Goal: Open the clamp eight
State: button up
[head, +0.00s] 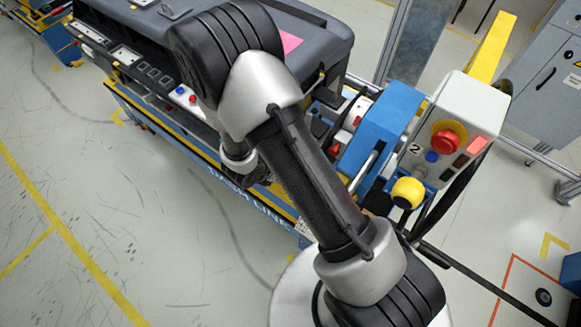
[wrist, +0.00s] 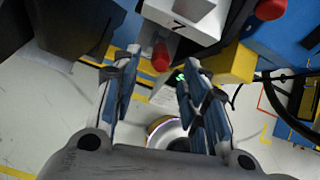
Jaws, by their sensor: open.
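In the wrist view, my gripper (wrist: 157,66) is open, with its two blue-lined fingers apart. A red-tipped clamp handle (wrist: 161,57) shows between the fingertips, in front of a white block (wrist: 185,18) with a dark mark that looks like a 7. I cannot tell whether the fingers touch the handle. A second red knob (wrist: 270,9) is at the upper right. No label eight can be read, so I cannot tell which clamp is number eight. In the head view my arm hides most of the gripper and the clamp area.
In the head view, a dark dashboard module (head: 325,30) lies on the blue line cart (head: 240,192). A control box (head: 478,100) with a red button stands at the right, beside a blue block (head: 385,118) and a yellow knob (head: 408,192). The floor at left is clear.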

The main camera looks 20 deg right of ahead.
jog(key=v, duration=0.2)
jog(key=shift+s+a+r, duration=0.1)
jog(key=shift+a+r, duration=0.05)
jog(key=shift+r, duration=0.15)
jog(key=shift+c, duration=0.5)
jog(key=s+a+f+h+b, duration=0.1)
jog(key=s+a+f+b, duration=0.1)
jog(key=s+a+f+t+h+b, duration=0.1)
jog(key=s+a+f+b, duration=0.1)
jog(key=s+a+f, duration=0.1)
jog(key=shift+a+f+t, duration=0.1)
jog(key=shift+a+t, duration=0.1)
jog(key=shift+t, duration=0.1)
jog(key=c, duration=0.5)
jog(key=s+a+t+b, duration=0.1)
jog(key=s+a+t+h, duration=0.1)
jog(key=s, duration=0.1)
jog(key=s+f+t+b, duration=0.1)
jog(key=shift+s+a+h+b, duration=0.2)
jog(key=shift+a+h+b, duration=0.15)
jog(key=shift+a+h, duration=0.05)
grip_shut()
jog(key=w+d+f+b, duration=0.2)
jog(key=w+d, duration=0.6)
jog(key=shift+w+d+t, duration=0.2)
jog(key=shift+d+t, duration=0.1)
